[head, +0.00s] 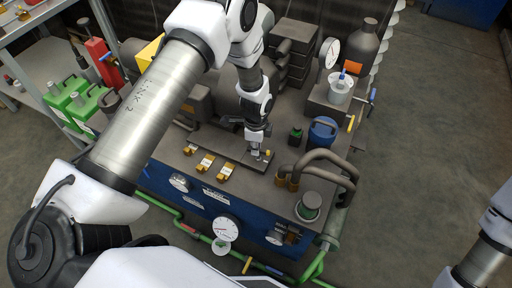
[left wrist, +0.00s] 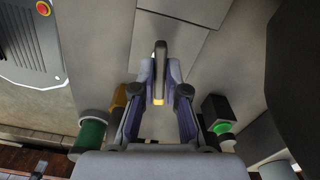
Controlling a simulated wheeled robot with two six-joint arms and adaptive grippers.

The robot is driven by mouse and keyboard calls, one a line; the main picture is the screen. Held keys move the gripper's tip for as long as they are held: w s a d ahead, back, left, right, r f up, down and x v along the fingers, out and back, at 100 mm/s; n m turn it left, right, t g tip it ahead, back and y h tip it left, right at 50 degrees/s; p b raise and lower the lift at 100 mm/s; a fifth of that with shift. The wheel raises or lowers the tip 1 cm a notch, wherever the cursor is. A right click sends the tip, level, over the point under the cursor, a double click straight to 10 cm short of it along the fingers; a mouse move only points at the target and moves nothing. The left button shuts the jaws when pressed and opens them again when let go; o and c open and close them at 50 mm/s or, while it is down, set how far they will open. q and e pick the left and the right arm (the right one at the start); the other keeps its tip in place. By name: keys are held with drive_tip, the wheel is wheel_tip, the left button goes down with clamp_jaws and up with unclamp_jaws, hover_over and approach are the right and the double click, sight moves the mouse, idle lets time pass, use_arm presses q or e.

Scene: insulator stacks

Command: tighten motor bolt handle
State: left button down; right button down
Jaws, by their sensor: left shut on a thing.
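My left gripper (head: 260,156) points down at the right end of a dark raised plate (head: 225,143) on the machine top. In the head view the handle is mostly hidden by the gripper; a small yellow piece (head: 268,153) shows beside the fingertips. I cannot tell how far the bolt is turned. Part of my right arm shows at the lower right; its gripper is out of view.
Several yellow tagged blocks (head: 204,164) stand left of the gripper. A green-topped black knob (head: 296,134), a blue round cap (head: 322,131) and curved pipes (head: 325,158) stand to its right. Gauges (head: 225,228) line the blue front.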

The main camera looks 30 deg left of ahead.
use_arm(q)
drive_tip(key=shift+w+m, duration=0.1)
drive_tip(key=shift+m, duration=1.1)
drive_tip(key=c, duration=1.2)
unclamp_jaws()
drive_tip(key=shift+r, duration=0.1)
wheel_tip(320, 180, up, 12)
